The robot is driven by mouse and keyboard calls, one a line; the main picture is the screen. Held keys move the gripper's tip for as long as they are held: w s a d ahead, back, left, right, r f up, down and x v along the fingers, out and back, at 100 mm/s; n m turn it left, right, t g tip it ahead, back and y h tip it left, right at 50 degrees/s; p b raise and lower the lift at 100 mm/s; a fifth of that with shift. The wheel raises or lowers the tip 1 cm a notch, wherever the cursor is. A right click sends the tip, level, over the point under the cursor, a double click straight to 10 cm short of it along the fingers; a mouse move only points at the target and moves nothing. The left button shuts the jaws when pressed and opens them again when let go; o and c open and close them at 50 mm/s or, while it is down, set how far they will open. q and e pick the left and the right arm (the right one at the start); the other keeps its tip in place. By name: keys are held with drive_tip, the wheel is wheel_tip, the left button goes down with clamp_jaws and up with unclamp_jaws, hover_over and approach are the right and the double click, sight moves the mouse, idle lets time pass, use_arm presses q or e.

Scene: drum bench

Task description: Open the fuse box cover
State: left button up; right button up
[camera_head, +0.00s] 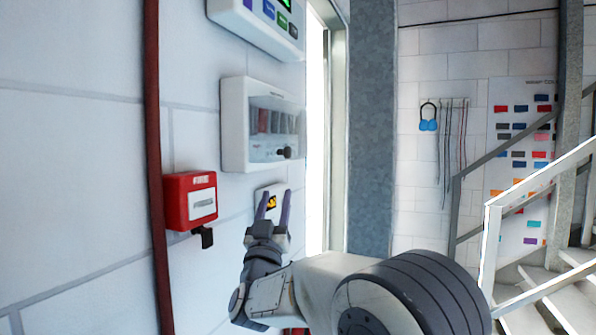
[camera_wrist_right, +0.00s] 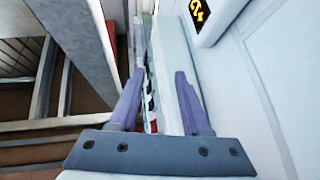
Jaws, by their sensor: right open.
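The fuse box (camera_head: 234,125) is a white box on the left wall in the head view. Its clear front cover (camera_head: 262,148) looks shut, with a row of fuses behind it and a dark knob (camera_head: 286,152) at its lower right. My right gripper (camera_head: 276,198) is open and empty, fingers pointing up, below the fuse box and apart from it. In the right wrist view a white box edge, probably the fuse box (camera_wrist_right: 175,48), shows beyond and between the open fingers (camera_wrist_right: 158,76). My left gripper is not in view.
A small plate with a yellow warning sign (camera_head: 271,203) is behind my right fingers. A red fire box (camera_head: 190,201) and red pipe (camera_head: 155,170) are to the left. A control panel (camera_head: 255,22) hangs above. A bright doorway and stair railings are to the right.

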sight(298, 158)
drive_tip(key=w+d+r+m+h+p, duration=0.1)
drive_tip(key=r+h, duration=0.1)
drive_tip(key=w+d+r+m+h+p, duration=0.1)
drive_tip(key=d+r+m+h+p, duration=0.1)
drive_tip(key=r+h, duration=0.1)
drive_tip(key=w+d+r+m+h+p, duration=0.1)
drive_tip(key=w+r+h+p, duration=0.1)
drive_tip(key=r, duration=0.1)
drive_tip(key=shift+d+r+m+h, duration=0.2)
drive_tip(key=shift+d+m+h, duration=0.1)
drive_tip(key=shift+w+d+r, duration=0.15)
drive_tip(key=shift+w+r, duration=0.15)
drive_tip(key=shift+w, duration=0.15)
clamp_jaws()
idle(1.0)
